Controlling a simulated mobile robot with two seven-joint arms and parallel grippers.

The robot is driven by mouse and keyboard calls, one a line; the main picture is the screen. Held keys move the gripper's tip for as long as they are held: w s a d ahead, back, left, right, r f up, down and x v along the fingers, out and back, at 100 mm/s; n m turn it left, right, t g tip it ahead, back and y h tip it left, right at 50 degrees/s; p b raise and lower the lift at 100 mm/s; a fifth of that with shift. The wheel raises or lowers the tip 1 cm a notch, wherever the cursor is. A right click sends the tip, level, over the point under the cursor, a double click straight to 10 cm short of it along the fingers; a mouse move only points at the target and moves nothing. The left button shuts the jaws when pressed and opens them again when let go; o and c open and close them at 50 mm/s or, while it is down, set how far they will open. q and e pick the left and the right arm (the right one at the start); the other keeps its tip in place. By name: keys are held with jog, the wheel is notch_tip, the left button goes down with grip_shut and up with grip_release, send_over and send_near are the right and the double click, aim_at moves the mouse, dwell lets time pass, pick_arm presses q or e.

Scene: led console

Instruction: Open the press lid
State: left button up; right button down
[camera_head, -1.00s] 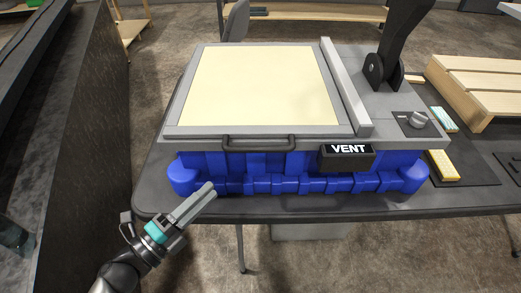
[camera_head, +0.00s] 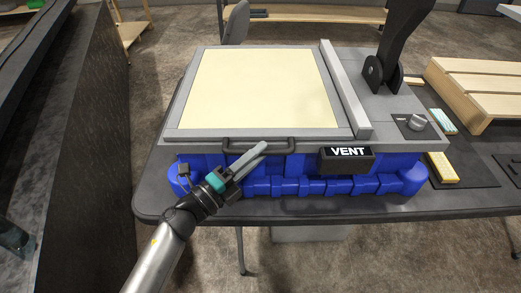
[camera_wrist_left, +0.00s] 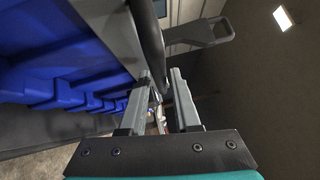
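The press lid (camera_head: 255,85) is a flat cream panel in a grey frame, lying level on the blue press base (camera_head: 300,186). A dark bar handle (camera_head: 258,139) runs along its front edge. My left gripper (camera_head: 262,149) has its fingertips right at the handle, just in front of the lid's front edge. In the left wrist view, the fingers of the left gripper (camera_wrist_left: 159,77) are apart, and the dark handle (camera_wrist_left: 151,45) reaches down to the gap between their tips. I cannot tell whether they touch it. My right gripper is not in view.
A black VENT box (camera_head: 346,159) sticks out at the front, right of the handle. A grey bar (camera_head: 345,88), a black lever arm (camera_head: 395,45) and a knob (camera_head: 417,122) are on the right. A wooden rack (camera_head: 480,85) stands beyond. Floor is free in front of the table.

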pick_arm(q)
jog(key=shift+w+d+r, duration=0.1)
jog(key=shift+w+d, duration=0.4)
jog(key=shift+c, duration=0.4)
grip_shut()
dwell(0.8)
